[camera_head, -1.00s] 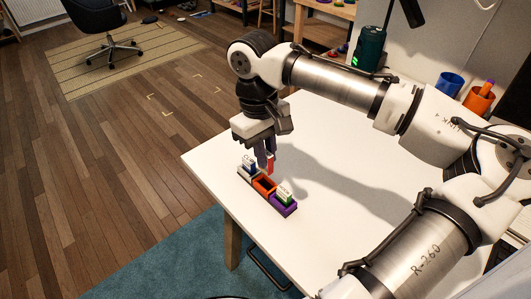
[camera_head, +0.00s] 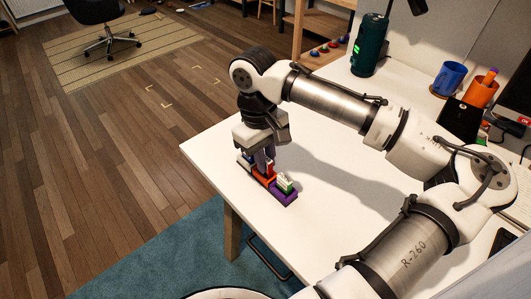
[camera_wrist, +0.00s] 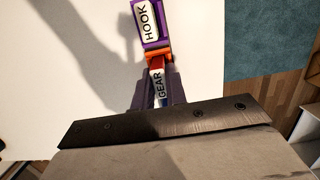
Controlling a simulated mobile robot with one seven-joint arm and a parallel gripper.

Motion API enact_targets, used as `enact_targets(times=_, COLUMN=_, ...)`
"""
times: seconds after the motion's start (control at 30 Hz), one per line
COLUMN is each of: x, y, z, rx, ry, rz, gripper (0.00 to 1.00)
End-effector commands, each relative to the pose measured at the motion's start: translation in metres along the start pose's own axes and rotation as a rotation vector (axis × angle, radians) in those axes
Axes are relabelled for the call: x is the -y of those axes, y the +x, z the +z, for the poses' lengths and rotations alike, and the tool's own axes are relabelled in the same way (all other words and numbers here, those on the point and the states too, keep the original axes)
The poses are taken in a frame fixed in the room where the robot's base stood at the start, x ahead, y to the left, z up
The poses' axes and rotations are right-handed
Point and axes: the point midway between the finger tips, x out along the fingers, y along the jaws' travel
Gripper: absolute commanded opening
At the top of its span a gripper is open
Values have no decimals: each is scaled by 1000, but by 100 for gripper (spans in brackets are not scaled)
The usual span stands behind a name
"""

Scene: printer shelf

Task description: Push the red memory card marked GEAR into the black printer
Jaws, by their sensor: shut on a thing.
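My gripper (camera_head: 265,166) points down and is shut on this card at the orange holder (camera_head: 264,178). The card's lower end meets the holder; I cannot tell how deep it sits. The orange holder also shows in the wrist view (camera_wrist: 157,55).
The white table (camera_head: 320,190) is mostly clear. A blue cup (camera_head: 448,78) stands at the back.

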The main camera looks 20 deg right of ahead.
Motion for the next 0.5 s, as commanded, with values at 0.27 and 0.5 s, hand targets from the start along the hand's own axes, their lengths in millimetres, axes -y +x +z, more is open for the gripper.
enact_targets(times=0.27, x=0, y=9, z=-1, rx=0, ry=0, rz=1, gripper=0)
enact_targets(times=0.5, x=0, y=9, z=-1, rx=0, ry=0, rz=1, gripper=0)
